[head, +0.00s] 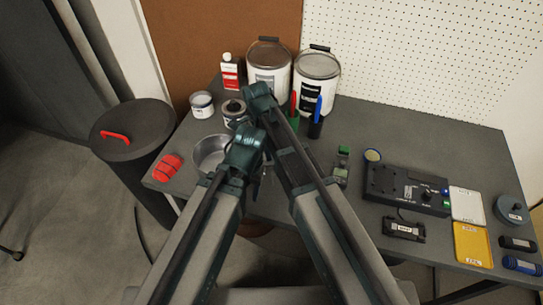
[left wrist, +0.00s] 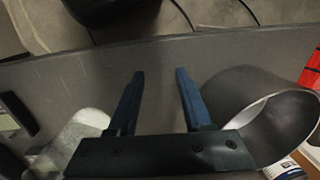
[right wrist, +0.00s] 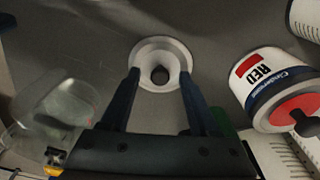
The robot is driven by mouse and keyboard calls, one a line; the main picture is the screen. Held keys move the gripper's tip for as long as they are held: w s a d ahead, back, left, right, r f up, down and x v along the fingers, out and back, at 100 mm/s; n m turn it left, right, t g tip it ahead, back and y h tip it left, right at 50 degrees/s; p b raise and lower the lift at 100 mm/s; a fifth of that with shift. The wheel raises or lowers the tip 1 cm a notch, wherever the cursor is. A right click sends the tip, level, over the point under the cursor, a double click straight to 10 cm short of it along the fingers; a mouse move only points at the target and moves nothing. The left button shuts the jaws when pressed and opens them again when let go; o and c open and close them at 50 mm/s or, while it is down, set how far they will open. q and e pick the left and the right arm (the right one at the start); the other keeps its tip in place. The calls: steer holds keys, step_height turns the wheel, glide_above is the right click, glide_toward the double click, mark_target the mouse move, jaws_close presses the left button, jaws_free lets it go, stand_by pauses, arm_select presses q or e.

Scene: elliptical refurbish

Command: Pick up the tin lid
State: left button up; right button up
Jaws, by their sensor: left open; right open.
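I cannot tell for sure which thing is the tin lid. A small tin with a dark round top (head: 233,110) stands near my grippers. In the right wrist view, a pale flared ring with a dark centre (right wrist: 160,50) lies between and beyond the fingertips of my right gripper (right wrist: 160,74), which is open and empty. A tin marked RED (right wrist: 275,85) is right of it. My left gripper (left wrist: 158,72) is open and empty above the table, beside a grey metal pot (left wrist: 225,95).
Another small tin (head: 202,104), a red-and-white bottle (head: 230,70) and two large cans (head: 268,67) stand at the back left. A red object (head: 167,168) lies at the left edge, beside a dark bin (head: 150,122). A black device (head: 405,188) and trays (head: 473,243) occupy the right.

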jaws_close()
arm_select(q)
steer(key=shift+r, duration=0.1)
arm_select(e)
steer(key=shift+r, duration=0.15)
arm_select(q)
steer(key=shift+r+p, duration=0.6)
steer(key=shift+p, duration=0.1)
arm_select(e)
steer(key=shift+s+d+r, duration=0.1)
steer(key=shift+d+r, duration=0.15)
steer(key=shift+r, duration=0.3)
step_height(320, 180, up, 6)
steer(key=p, duration=0.6)
steer(key=shift+d+r, duration=0.1)
steer(key=shift+r, duration=0.1)
arm_select(q)
steer(key=shift+r, duration=2.8)
arm_select(e)
steer(key=s+d, duration=0.3)
steer(key=d, duration=0.6)
steer(key=s+d, duration=0.3)
steer(key=d, duration=0.6)
steer(key=shift+d+f, duration=0.2)
steer(key=shift+f, duration=0.2)
arm_select(q)
steer(key=shift+r, duration=0.1)
arm_select(e)
steer(key=shift+r, duration=0.1)
